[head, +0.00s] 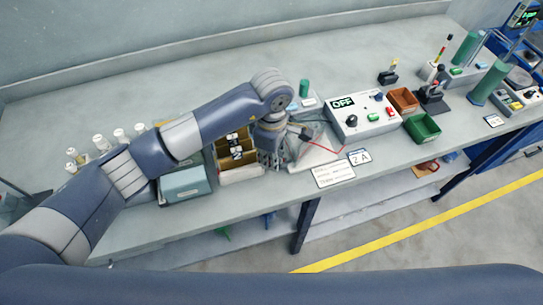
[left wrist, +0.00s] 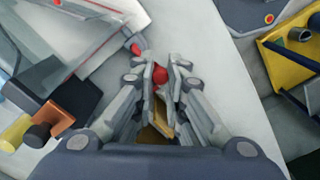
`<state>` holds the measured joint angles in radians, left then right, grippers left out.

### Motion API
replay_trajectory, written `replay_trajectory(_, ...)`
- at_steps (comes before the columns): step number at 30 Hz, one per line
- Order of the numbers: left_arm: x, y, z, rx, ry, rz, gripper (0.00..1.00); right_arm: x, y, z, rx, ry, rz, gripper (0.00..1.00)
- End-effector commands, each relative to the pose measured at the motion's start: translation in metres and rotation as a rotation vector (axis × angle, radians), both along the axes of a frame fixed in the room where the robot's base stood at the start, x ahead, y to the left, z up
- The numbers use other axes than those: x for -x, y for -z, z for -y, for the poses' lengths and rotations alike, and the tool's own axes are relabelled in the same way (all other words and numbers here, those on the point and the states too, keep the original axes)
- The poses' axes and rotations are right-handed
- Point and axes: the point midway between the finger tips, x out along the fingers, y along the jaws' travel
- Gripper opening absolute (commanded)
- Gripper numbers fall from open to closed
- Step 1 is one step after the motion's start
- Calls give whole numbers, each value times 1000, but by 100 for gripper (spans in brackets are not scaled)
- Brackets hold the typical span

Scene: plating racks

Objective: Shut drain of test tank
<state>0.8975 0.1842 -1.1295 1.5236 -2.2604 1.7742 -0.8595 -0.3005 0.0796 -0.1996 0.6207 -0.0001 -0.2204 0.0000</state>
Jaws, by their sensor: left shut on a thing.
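My left gripper (head: 278,160) reaches down over the bench, beside a pale clear-walled tank (head: 314,152) with a red line on it. In the left wrist view the fingers of this gripper (left wrist: 161,78) are closed around a small red knob (left wrist: 160,76). A brass-coloured piece (left wrist: 152,135) shows below the knob, between the fingers. The knob looks like the drain handle, but its link to the tank is hidden. A second small red tip (left wrist: 136,49) is just left of the fingertips. Part of the clear tank (left wrist: 35,50) shows at the left. My right gripper is not in view.
A control box (head: 358,115) reading OFF stands right of the tank, with brown (head: 403,99) and green (head: 422,128) bins beyond. A brown divided box (head: 236,172) and grey-green box (head: 185,185) stand left of the gripper. A "2 A" card (head: 360,157) marks the front edge.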

Motion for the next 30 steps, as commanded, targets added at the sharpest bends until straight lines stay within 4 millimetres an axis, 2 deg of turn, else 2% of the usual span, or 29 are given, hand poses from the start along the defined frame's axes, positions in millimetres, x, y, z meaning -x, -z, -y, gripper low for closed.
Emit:
replay_trajectory(20,1,-1,1,1,-38,2,0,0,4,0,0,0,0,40)
replay_trajectory(30,5,2,5,1,-209,6,0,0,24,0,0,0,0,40)
